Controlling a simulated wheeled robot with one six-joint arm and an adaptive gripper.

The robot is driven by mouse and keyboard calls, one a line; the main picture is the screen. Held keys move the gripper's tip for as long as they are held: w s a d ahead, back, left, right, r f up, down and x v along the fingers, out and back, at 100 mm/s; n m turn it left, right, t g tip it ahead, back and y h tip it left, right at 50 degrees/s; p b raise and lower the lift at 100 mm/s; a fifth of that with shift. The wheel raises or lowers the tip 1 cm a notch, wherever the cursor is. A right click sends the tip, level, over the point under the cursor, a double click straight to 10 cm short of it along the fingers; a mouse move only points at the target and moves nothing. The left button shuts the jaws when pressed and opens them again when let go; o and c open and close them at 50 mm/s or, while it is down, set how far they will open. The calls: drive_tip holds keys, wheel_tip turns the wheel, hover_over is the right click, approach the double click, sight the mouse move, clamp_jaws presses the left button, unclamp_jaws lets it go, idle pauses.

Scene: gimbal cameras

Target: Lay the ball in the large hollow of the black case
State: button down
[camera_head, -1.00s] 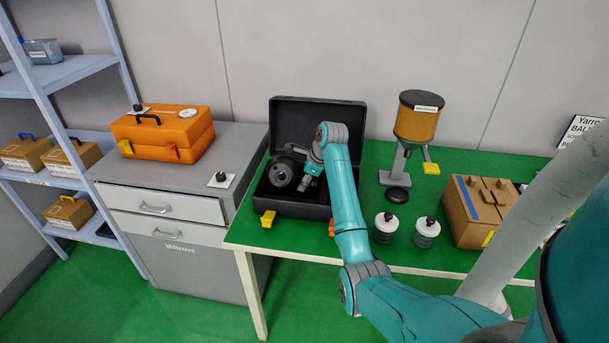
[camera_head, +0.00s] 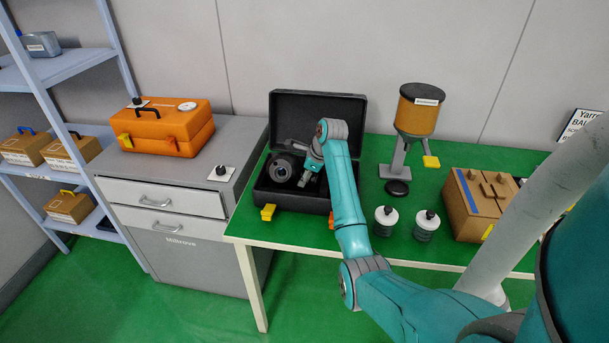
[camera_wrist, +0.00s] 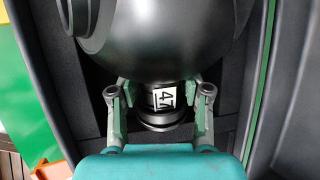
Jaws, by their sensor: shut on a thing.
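The open black case (camera_head: 287,200) stands on the green table, its lid up at the back. The dark grey ball (camera_head: 280,170) is at the left part of the case; it fills the top of the wrist view (camera_wrist: 165,40). My gripper (camera_head: 308,178) reaches down into the case at the ball's right side. In the wrist view its two fingers (camera_wrist: 160,103) are shut on the ball's short neck, which bears a black-and-white label. The hollow under the ball is mostly hidden, so I cannot tell whether the ball touches its floor.
Two white-topped jars (camera_head: 386,216), a stand with an amber container (camera_head: 416,112) and a cardboard box (camera_head: 474,210) stand to the right. A grey cabinet (camera_head: 175,255) with an orange case (camera_head: 170,128) stands left.

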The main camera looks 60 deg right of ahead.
drive_tip(key=shift+f, duration=0.25)
drive_tip(key=shift+c, duration=2.2)
unclamp_jaws()
drive_tip(key=v, duration=1.2)
